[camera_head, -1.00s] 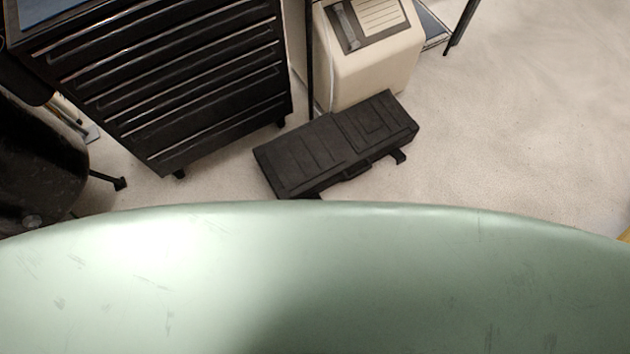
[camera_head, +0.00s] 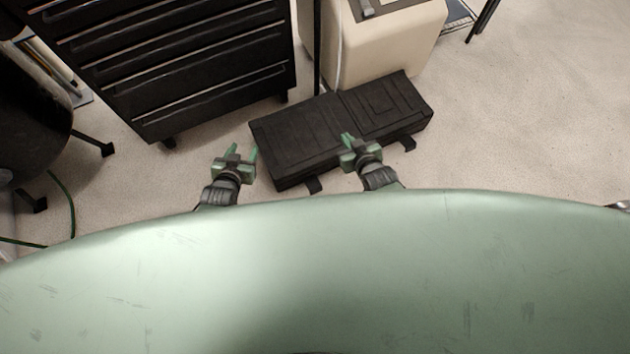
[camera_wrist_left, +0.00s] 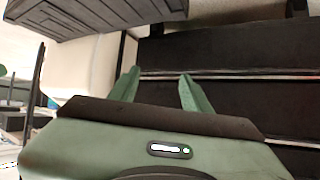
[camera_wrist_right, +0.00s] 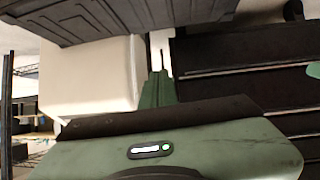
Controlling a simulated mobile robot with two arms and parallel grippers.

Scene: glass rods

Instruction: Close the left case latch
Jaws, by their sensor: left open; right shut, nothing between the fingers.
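The black case (camera_head: 300,130) lies lid shut on the floor, its near long side toward me. The left latch (camera_head: 313,185) sticks out from the near edge at the left, swung outward. The right latch (camera_head: 407,144) sticks out likewise. My left gripper (camera_head: 243,152) is open and empty, just left of the case's left end. My right gripper (camera_head: 347,138) is shut and empty, over the case's near middle, hiding the handle area. The case also shows at the top of the left wrist view (camera_wrist_left: 85,14) and the right wrist view (camera_wrist_right: 110,18); neither shows the latches clearly.
A black drawer cabinet (camera_head: 190,75) stands behind left of the case. A cream box-shaped unit (camera_head: 385,50) stands right behind it. A dark rounded object with legs (camera_head: 30,110) is at far left. Floor (camera_head: 530,120) at right is clear. My green body fills the foreground.

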